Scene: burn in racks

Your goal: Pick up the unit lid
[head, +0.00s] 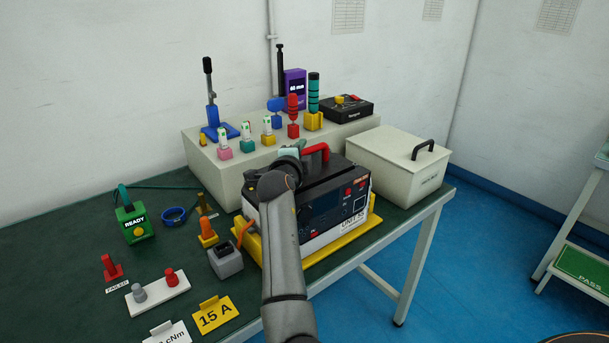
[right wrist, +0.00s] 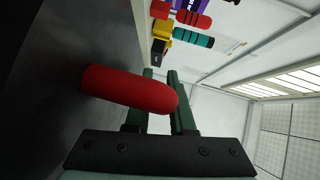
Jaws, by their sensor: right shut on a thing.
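The unit (head: 352,222) sits on a yellow base (head: 375,219) near the table's right front edge. Its black lid (head: 340,172) is on top and carries a red handle (head: 322,149). My right gripper (head: 291,155) is at the left end of this handle. In the right wrist view, the red handle (right wrist: 125,90) lies across the dark green fingers of the right gripper (right wrist: 160,80), which is shut on it. My right forearm hides the unit's left front. I cannot tell whether the lid is lifted at all. My left gripper is not in view.
A cream box (head: 390,178) with a black handle stands right of the unit. Behind is a cream riser (head: 215,175) with several coloured holders.

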